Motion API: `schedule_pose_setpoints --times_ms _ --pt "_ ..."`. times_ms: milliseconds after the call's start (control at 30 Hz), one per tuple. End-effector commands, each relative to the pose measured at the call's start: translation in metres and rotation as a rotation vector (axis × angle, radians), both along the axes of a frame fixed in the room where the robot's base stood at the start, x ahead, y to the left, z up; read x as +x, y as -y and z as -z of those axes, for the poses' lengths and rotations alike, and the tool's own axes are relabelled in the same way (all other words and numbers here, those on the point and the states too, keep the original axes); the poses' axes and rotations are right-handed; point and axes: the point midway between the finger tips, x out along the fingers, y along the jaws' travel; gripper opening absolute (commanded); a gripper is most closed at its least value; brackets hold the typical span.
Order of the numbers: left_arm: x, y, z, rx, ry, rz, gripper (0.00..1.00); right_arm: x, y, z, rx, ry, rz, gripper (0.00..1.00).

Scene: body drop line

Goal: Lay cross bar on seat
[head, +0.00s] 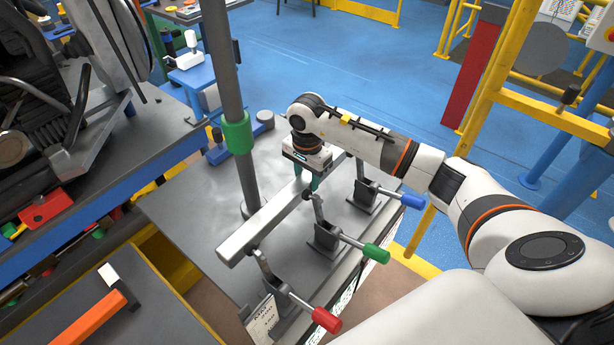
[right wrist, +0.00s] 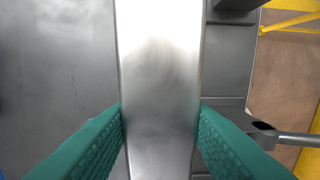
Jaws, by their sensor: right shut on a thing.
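The cross bar is a long silver square bar (head: 257,224) in the head view, lying slantwise over the grey fixture table (head: 190,205). My right gripper (head: 308,186) comes down over the bar's farther part, with its green fingers on either side. In the right wrist view the bar (right wrist: 159,60) runs straight between the two green fingers (right wrist: 160,118), which are shut on its sides. The bar lies alongside the row of toggle clamps. The seat under it is hidden, and I cannot tell whether the bar touches it. My left gripper is out of view.
Toggle clamps with red (head: 326,320), green (head: 376,254) and blue (head: 412,201) handles stand right of the bar. A grey post (head: 228,80) with a green collar rises left of it. An orange-handled tool (head: 90,318) lies at lower left. Yellow railing (head: 490,95) stands at right.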

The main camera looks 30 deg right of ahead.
Motion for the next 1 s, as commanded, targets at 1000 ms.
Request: schedule_pose_setpoints --times_ms 1000 --pt "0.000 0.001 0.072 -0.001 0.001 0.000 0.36 0.001 0.000 0.080 0.002 0.003 0.001 0.00"
